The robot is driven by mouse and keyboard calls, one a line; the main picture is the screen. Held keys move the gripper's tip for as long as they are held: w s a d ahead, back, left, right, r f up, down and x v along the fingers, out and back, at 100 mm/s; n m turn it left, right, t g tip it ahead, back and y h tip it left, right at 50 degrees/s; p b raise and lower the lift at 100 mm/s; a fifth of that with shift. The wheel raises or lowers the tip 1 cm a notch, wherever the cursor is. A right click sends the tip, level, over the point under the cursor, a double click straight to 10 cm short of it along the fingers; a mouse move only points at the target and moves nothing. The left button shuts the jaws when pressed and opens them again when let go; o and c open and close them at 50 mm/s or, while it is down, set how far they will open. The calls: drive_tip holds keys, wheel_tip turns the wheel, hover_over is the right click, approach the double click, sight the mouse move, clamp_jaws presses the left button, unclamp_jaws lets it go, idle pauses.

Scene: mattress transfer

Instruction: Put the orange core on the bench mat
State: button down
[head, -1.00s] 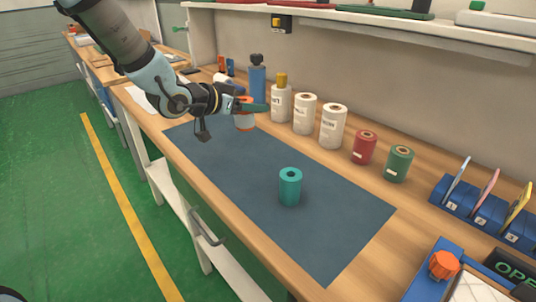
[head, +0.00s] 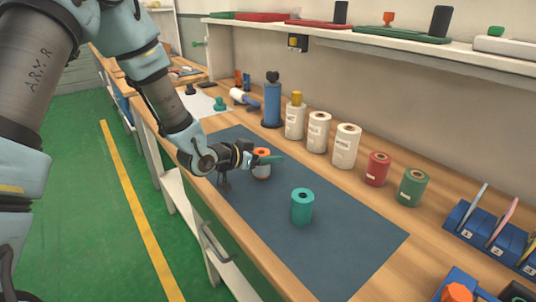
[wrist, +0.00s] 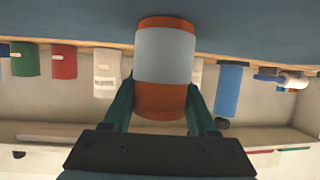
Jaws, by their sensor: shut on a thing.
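The orange core (head: 261,172) is an upright cylinder with orange ends and a pale grey band, and it also shows large in the wrist view (wrist: 164,55). My gripper (head: 266,160) is shut on it, with one dark green finger on each side in the wrist view (wrist: 160,100). The core is over the far left part of the dark blue bench mat (head: 340,250). I cannot tell whether its lower end touches the mat. A teal core (head: 302,208) stands upright on the mat, to the right of the held core and apart from it.
White rolls (head: 346,146), a red roll (head: 377,168), a green roll (head: 412,187) and a blue bottle-like item (head: 271,104) line the bench behind the mat. A blue slotted rack (head: 490,235) stands at right. The mat's near right part is clear.

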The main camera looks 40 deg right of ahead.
drive_tip(key=shift+f, duration=0.1)
drive_tip(key=shift+c, duration=1)
unclamp_jaws()
drive_tip(key=shift+r, duration=0.25)
drive_tip(key=b+v, duration=0.2)
drive_tip(key=v, duration=1)
drive_tip(key=shift+a+f, duration=0.1)
drive_tip(key=shift+f, duration=0.1)
